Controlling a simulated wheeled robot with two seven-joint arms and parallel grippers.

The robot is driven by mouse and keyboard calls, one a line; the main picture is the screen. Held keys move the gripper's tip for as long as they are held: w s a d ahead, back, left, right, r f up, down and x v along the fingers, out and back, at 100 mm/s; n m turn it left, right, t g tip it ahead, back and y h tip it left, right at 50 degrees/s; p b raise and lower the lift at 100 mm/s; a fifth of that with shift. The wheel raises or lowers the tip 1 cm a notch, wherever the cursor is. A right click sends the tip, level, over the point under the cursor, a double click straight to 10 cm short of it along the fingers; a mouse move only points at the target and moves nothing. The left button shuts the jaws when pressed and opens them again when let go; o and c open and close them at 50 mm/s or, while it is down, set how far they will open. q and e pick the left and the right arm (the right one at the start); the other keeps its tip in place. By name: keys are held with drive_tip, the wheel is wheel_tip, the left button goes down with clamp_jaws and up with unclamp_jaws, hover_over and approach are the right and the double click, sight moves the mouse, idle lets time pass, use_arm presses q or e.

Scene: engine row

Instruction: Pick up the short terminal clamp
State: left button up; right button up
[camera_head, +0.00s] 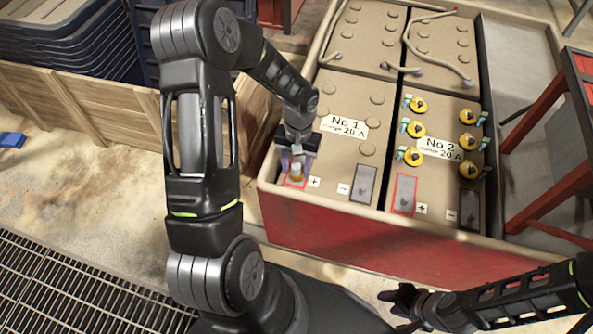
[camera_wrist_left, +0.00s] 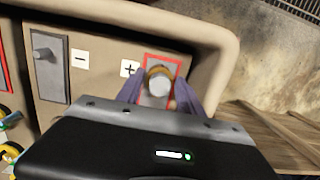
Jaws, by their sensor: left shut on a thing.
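My left gripper (camera_head: 296,165) is at the near left corner of the No 1 battery (camera_head: 325,155), over its red-framed plus terminal. Its purple-grey fingers are shut on a small brass-coloured clamp (camera_head: 296,171). In the left wrist view the clamp (camera_wrist_left: 158,72) shows as a brass ring around a pale round top, between the two fingers and inside the red frame. I cannot tell whether it touches the terminal plate below. My right gripper (camera_head: 400,299) is low at the right, away from the batteries; its finger gap is unclear.
The battery crate (camera_head: 370,237) has a raised rim close beside my left gripper. The No 2 battery (camera_head: 448,110) carries several yellow caps (camera_head: 415,129). Cables (camera_head: 438,45) lie over the rear batteries. A wooden crate (camera_head: 110,115) stands left, a red frame (camera_head: 545,195) right.

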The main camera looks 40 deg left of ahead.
sight(297, 165)
use_arm(q)
clamp_jaws()
drive_tip(key=shift+r, duration=0.1)
wheel_tip(297, 165, up, 10)
drive_tip(key=shift+f+p, duration=0.1)
drive_tip(key=shift+p, duration=0.8)
drive_tip(key=w+d+r+m+p, duration=0.2)
drive_tip(key=w+d+r+p, duration=0.1)
drive_tip(key=d+p, duration=0.3)
drive_tip(key=w+d+r+m+p, duration=0.1)
drive_tip(key=w+d+r+p, duration=0.2)
drive_tip(key=d+r+p, duration=0.3)
drive_tip(key=shift+w+d+r+m+p, duration=0.25)
drive_tip(key=shift+m+p, duration=0.15)
drive_tip(key=shift+p, duration=0.6)
